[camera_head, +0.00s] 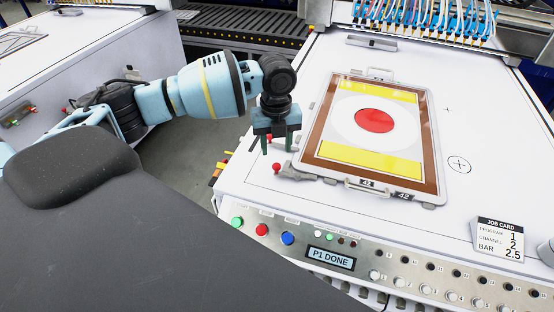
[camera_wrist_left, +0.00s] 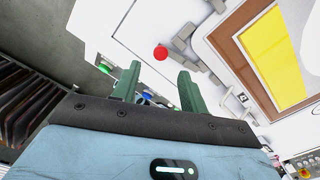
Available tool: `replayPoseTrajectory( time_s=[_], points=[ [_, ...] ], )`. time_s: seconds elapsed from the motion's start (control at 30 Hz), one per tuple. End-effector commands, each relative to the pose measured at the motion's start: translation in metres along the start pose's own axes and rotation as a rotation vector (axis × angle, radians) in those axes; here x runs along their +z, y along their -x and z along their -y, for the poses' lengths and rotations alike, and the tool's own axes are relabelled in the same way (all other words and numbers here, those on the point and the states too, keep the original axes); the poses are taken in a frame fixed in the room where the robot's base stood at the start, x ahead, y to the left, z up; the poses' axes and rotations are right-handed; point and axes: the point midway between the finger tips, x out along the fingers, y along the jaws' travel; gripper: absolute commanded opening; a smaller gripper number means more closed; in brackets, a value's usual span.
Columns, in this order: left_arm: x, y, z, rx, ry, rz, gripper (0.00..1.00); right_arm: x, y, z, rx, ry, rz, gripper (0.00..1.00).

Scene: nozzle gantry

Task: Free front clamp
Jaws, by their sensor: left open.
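The front clamp's red ball knob (camera_head: 277,167) shows at the near left corner of the brown-rimmed frame (camera_head: 432,150), with its grey clamp body (camera_head: 297,172) beside that corner. My left gripper (camera_head: 277,146) hangs over the white table near the knob, green fingers apart and empty. In the left wrist view the red knob (camera_wrist_left: 160,53) lies beyond the tips of my open left gripper (camera_wrist_left: 158,78), roughly in line with the gap between them. The grey clamp body (camera_wrist_left: 185,37) lies to its right. The knob is not between the fingers. My right gripper is not in view.
The frame holds a red disc (camera_head: 374,121). The control panel display (camera_head: 330,258) reads "P1 DONE". A job card (camera_head: 499,238) stands at right; the table between is clear.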

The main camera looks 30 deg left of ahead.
Motion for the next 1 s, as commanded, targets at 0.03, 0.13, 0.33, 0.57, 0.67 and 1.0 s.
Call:
replayPoseTrajectory(
  time_s=[0.03,0.13,0.33,0.57,0.67,1.0],
  points=[
    [-0.001,-0.009,-0.001,0.004,0.0,-0.002,0.43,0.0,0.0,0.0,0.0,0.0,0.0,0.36],
    [0.0,-0.025,0.0,0.002,0.001,-0.001,0.43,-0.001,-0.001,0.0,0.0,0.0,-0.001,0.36],
    [0.0,-0.05,0.0,0.002,0.002,0.0,0.43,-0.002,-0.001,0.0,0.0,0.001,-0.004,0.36],
    [0.0,-0.061,0.0,0.0,0.001,0.001,0.43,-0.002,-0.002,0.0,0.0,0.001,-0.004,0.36],
    [0.0,-0.062,0.0,0.0,0.001,0.001,0.43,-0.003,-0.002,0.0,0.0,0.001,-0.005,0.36],
    [0.0,-0.061,0.0,0.0,0.001,0.0,0.15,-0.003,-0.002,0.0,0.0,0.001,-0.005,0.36]
  ],
)
